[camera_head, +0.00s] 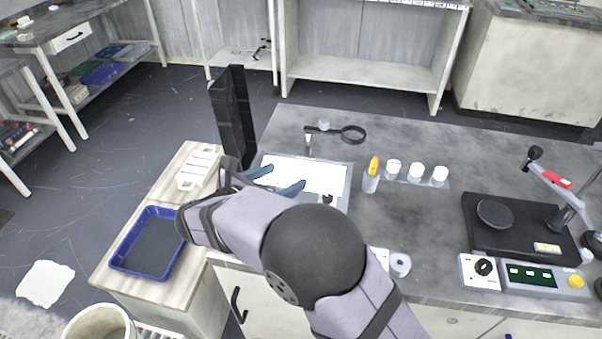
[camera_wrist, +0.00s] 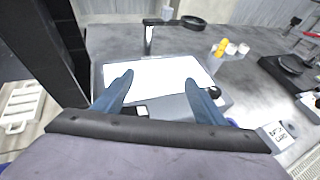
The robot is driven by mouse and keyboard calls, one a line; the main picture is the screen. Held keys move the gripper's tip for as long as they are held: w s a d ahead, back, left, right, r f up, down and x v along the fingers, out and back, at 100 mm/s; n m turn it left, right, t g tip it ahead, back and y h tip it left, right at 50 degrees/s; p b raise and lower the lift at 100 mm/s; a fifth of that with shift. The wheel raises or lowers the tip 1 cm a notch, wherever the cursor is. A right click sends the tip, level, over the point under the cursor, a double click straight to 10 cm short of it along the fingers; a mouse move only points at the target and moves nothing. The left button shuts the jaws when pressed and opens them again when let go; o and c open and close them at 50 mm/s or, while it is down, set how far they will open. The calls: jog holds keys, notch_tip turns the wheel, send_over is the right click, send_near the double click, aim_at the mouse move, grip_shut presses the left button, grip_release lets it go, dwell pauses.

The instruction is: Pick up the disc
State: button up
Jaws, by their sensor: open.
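A dark round disc (camera_head: 494,213) lies flat on the black platen machine (camera_head: 480,240) at the right of the bench. I take it to be the task's disc; it shows small and dark at the right of the wrist view (camera_wrist: 288,62). My gripper (camera_head: 275,181) is far to the left of it, over a bright white panel (camera_head: 315,175) in a grey frame. Its blue fingers are apart with nothing between them, and the wrist view shows the gap (camera_wrist: 160,80) over the white panel (camera_wrist: 165,78).
An orange-capped bottle (camera_head: 371,176) and white jars (camera_head: 415,173) stand between my gripper and the machine. A magnifier (camera_head: 350,134) lies behind the panel. A tall black slab (camera_head: 232,115) stands left; a blue tray (camera_head: 148,242) is on the lower stand. A lever arm (camera_head: 560,182) overhangs right of the disc.

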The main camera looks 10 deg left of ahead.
aim_at(301, 168)
jog(key=shift+x, duration=3.35)
jog(key=shift+s+d, duration=0.1)
jog(key=shift+d, duration=0.05)
jog(key=c, duration=1.3)
jog(key=shift+r, duration=0.1)
